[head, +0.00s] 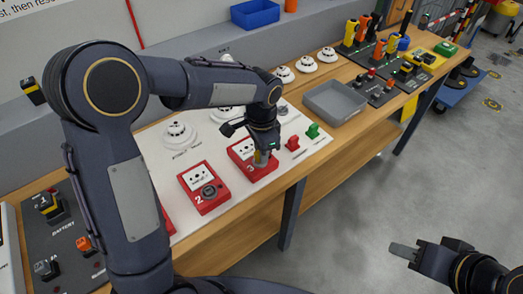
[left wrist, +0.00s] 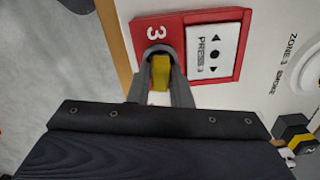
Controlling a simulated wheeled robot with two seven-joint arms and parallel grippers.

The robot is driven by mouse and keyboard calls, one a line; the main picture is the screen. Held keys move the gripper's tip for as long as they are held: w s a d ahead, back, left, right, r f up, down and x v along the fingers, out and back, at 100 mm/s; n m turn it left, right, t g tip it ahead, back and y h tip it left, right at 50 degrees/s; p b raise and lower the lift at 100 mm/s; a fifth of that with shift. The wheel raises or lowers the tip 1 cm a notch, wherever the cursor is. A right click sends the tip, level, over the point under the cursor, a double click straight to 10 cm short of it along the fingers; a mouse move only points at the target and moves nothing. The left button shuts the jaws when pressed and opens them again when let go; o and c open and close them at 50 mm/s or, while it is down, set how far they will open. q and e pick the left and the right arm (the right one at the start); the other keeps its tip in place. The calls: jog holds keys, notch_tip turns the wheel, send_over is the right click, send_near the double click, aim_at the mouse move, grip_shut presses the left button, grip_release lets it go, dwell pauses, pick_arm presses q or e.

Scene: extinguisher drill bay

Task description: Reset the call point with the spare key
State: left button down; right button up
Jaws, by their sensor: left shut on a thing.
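Call point 3 is a red box (head: 246,150) with a white "PRESS 3" face, on the white board; it also fills the upper middle of the left wrist view (left wrist: 233,75). My left gripper (head: 262,158) is at its lower part. In the left wrist view the fingers (left wrist: 160,65) are shut on a yellow key-like piece (left wrist: 160,75), in front of the box's number end. How far the piece enters the box is hidden. My right gripper (head: 404,251) hangs over the floor, apart from everything.
Call point 2 (head: 204,187) is to the left, with a dark round part on it; another red box beyond is mostly hidden by my arm. White smoke detectors (head: 180,134) line the board. A grey tray (head: 335,102) sits to the right. The floor in front is clear.

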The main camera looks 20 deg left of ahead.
pick_arm(q)
jog(key=shift+r, duration=0.15)
jog(key=shift+r+p, duration=2.05)
jog(key=shift+r, duration=0.3)
jog(key=shift+f, duration=0.15)
